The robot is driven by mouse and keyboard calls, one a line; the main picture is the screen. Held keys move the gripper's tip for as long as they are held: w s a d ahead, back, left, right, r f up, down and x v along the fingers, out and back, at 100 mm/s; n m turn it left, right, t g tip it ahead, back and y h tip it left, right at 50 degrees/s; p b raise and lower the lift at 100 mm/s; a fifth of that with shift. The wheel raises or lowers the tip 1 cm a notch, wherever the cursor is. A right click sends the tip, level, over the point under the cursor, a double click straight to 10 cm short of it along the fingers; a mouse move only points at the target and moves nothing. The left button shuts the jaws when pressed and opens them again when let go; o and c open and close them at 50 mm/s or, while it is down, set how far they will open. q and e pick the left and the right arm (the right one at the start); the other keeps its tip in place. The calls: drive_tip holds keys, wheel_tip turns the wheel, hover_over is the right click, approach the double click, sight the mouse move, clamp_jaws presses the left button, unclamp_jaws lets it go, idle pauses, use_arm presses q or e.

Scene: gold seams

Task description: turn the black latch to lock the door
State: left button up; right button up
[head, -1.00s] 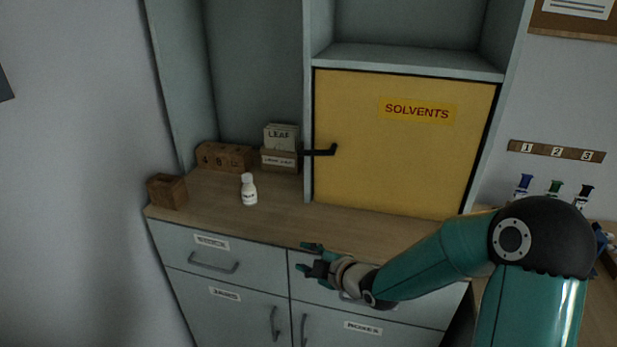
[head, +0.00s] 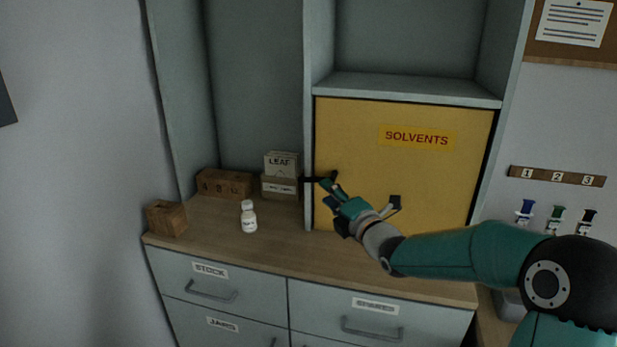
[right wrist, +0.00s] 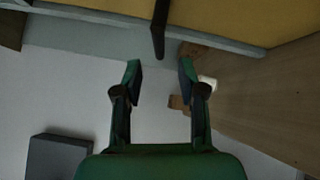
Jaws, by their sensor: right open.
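The yellow SOLVENTS door (head: 420,170) appears shut in its grey cabinet. The black latch (head: 309,179) lies about level at the door's left edge, its left end over the grey upright. My right gripper (head: 328,193) is open and empty, its fingertips close to the latch and partly covering it. In the right wrist view the latch is a dark bar (right wrist: 159,30) just beyond the open fingertips (right wrist: 160,68), lined up with the gap between them. I see no contact. My left gripper is out of view.
A white bottle (head: 249,217) and a small wooden box (head: 167,218) stand on the wooden counter (head: 285,247). A LEAF box (head: 281,164) and a wooden block row (head: 225,183) stand left of the latch.

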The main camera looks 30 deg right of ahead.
sight(314, 181)
drive_tip(key=w, duration=0.2)
drive_tip(key=w+p, duration=0.1)
drive_tip(key=w, duration=0.2)
drive_tip(key=w+p, duration=0.1)
drive_tip(key=w, duration=0.1)
drive_tip(key=shift+w+d+r, duration=0.15)
drive_tip(key=shift+w+d, duration=0.05)
drive_tip(key=shift+d, duration=0.1)
clamp_jaws()
